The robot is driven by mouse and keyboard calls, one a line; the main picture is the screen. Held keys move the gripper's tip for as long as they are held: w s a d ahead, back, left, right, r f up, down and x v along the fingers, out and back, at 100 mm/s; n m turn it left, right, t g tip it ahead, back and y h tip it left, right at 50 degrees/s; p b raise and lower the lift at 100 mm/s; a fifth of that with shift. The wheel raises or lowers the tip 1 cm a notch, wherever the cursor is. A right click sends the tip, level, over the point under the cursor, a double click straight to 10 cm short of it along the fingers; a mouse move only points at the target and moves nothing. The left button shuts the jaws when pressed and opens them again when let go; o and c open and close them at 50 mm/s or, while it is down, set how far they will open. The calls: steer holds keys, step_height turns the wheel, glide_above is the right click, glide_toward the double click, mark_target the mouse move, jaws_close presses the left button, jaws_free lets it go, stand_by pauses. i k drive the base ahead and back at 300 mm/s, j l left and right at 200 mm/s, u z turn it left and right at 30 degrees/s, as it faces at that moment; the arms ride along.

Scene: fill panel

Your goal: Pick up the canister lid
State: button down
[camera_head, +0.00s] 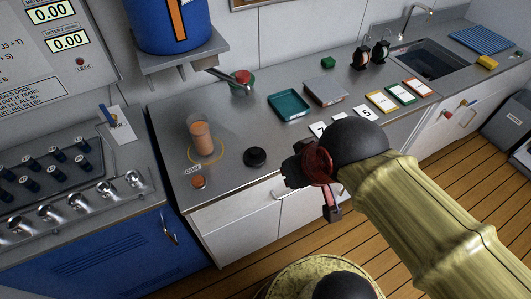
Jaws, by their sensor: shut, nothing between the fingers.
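A round black lid (255,157) lies flat on the grey counter, right of the clear cylinder; I take it to be the canister lid. The clear cylinder (200,138) holds something orange-brown and stands inside a yellow ring on the counter. My gripper (314,175), black and dark red, is to the right of the lid, near the counter's front edge in the picture, and apart from the lid. It is shut and empty. My arm and wrist hide part of the counter front and some of the number cards.
A blue tank (171,22) with a spout sits on a wall shelf above the cylinder. A small orange-brown disc (198,182) lies near the front left edge. The counter around the lid is clear.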

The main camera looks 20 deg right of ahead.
mark_target(254, 156)
steer(key=k+j+z, duration=0.1)
steer(key=j+z, duration=0.15)
steer(key=z, duration=0.15)
steer(key=k+j+z, duration=0.15)
steer(key=z, duration=0.25)
steer(key=j+z, duration=0.15)
steer(key=j, duration=0.1)
